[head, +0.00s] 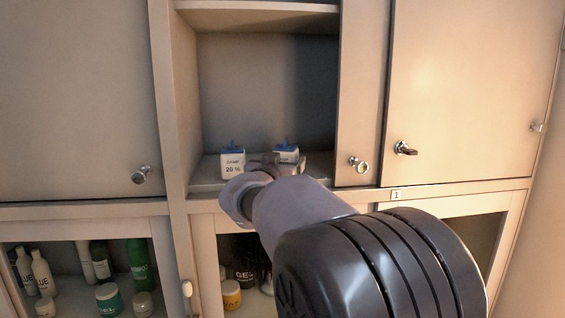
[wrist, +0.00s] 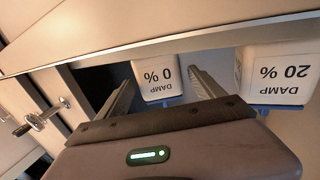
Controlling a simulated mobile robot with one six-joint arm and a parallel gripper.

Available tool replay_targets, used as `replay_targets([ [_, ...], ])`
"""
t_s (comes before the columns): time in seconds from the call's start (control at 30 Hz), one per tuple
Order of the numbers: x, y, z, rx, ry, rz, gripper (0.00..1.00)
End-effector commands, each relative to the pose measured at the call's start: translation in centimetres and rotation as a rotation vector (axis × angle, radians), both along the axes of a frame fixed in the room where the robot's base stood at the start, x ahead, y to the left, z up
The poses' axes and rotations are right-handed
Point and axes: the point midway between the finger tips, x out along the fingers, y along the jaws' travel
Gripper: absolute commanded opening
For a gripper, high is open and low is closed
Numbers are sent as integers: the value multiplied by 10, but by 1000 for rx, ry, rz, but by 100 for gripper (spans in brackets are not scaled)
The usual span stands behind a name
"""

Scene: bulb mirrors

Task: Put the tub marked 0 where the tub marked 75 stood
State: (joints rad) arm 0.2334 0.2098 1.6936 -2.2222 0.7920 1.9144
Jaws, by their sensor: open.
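The tub marked 0 (wrist: 158,82) is white with a blue part and reads "DAMP 0 %", upside down in the wrist view. In the head view a white and blue tub (head: 287,154), partly hidden by my arm, stands at the right of the open compartment. My gripper (wrist: 161,77) is open, with one finger to each side of the tub marked 0 in the picture. I cannot tell how deep the fingers reach. In the head view my gripper (head: 278,161) is at the compartment's front. No tub marked 75 shows.
A tub marked 20 (head: 233,164) stands left in the compartment (head: 265,90), close beside my gripper; it also shows in the wrist view (wrist: 275,72). Closed doors (head: 75,100) with knobs flank the compartment. Bottles and jars (head: 108,298) fill the lower cabinet.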

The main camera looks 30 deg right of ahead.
Motion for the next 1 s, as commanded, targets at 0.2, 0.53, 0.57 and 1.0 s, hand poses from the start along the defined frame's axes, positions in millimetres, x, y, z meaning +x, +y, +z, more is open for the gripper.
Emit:
replay_targets([
  [0.2, -23, 27, -2, 0, -5, 3, 78],
  [0.53, -75, 84, 1, 1, -2, 2, 78],
  [0.57, -77, 86, 1, 0, 0, 2, 78],
  [1.0, -300, 232, -250, 713, 753, 350, 78],
])
